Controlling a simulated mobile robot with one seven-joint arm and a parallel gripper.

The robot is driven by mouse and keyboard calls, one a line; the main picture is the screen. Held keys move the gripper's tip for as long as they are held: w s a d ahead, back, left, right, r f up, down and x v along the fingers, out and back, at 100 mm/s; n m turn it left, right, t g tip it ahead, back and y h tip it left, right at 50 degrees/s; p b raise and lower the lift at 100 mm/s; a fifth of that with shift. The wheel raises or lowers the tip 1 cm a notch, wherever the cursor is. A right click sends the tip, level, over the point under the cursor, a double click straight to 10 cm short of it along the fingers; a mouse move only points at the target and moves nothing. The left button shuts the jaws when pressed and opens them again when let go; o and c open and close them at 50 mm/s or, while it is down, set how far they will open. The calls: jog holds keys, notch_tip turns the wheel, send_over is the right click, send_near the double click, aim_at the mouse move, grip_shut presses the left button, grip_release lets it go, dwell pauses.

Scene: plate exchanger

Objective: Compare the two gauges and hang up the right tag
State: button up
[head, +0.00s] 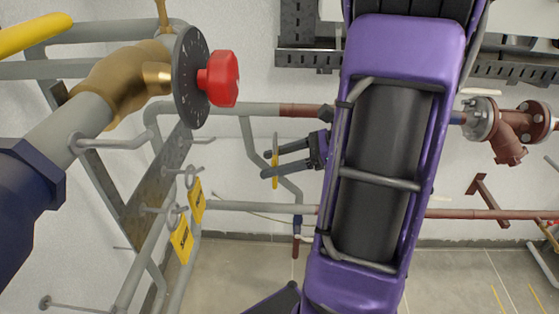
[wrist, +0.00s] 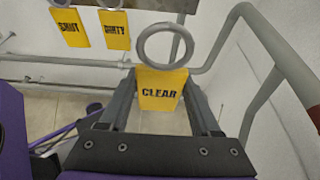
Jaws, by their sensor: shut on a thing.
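My gripper (head: 266,163) is shut on a yellow tag lettered CLEAR (wrist: 159,92). The tag has a grey ring (wrist: 166,30) at its top, and it shows nearly edge-on between the fingers in the head view (head: 275,150). Two other yellow tags hang by rings from pegs. In the wrist view one reads SHUT (wrist: 70,27) and the other appears to read DIRTY (wrist: 115,30). In the head view these hang at left as a rear tag (head: 196,200) and a front tag (head: 181,241). I cannot make out either gauge face.
A brass valve (head: 120,80) with a dark graduated disc and red knob (head: 222,78) stands at upper left. A grey pegged plate (head: 155,190) and pipes are at left. A red-brown flanged fitting (head: 508,127) is at right. The floor (head: 250,270) below is mostly clear.

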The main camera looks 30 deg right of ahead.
jog(key=w+a, duration=0.8)
jog(key=a, duration=0.4)
jog(key=shift+w, duration=0.3)
dwell(3.4)
jog(key=shift+d, duration=0.1)
dwell(0.3)
jog(key=s+d, duration=0.4)
jog(key=d, duration=0.2)
jog(key=shift+s+d+r, duration=0.25)
jog(key=shift+s, duration=0.15)
dwell(0.8)
dwell(0.9)
